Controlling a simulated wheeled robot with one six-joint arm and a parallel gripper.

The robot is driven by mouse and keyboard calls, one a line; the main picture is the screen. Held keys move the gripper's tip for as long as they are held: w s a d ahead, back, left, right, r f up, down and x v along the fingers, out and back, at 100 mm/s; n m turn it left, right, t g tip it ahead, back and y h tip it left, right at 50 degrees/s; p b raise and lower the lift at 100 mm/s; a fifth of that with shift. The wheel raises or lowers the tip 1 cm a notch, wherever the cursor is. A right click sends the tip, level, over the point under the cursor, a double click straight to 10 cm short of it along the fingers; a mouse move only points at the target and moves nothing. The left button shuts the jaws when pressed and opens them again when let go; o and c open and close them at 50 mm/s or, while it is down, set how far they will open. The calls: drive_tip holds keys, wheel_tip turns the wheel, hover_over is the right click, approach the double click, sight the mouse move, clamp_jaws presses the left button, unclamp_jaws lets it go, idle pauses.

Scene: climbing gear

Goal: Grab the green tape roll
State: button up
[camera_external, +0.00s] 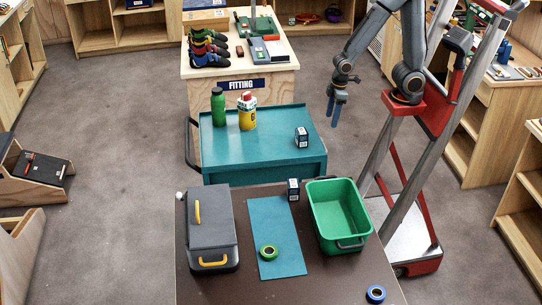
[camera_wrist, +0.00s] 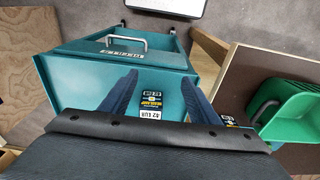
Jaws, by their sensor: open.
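The green tape roll (camera_external: 269,252) lies flat on a teal mat (camera_external: 276,222) on the dark brown table (camera_external: 330,283) in the external view. It does not show in the wrist view. My gripper (camera_external: 334,108) hangs to the right of the teal cart, well behind and above the roll in the external view. In the wrist view my gripper (camera_wrist: 162,76) has its two dark blue fingers apart, with nothing held between them.
A green bin (camera_external: 323,217) stands right of the mat, and a grey case (camera_external: 209,212) with yellow handles stands left. A blue tape roll (camera_external: 376,294) lies at the table's front right. A small box (camera_external: 293,190) stands behind the mat. A teal cart (camera_external: 240,152) stands beyond.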

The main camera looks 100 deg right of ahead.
idle(0.4)
drive_tip(key=o, duration=0.3)
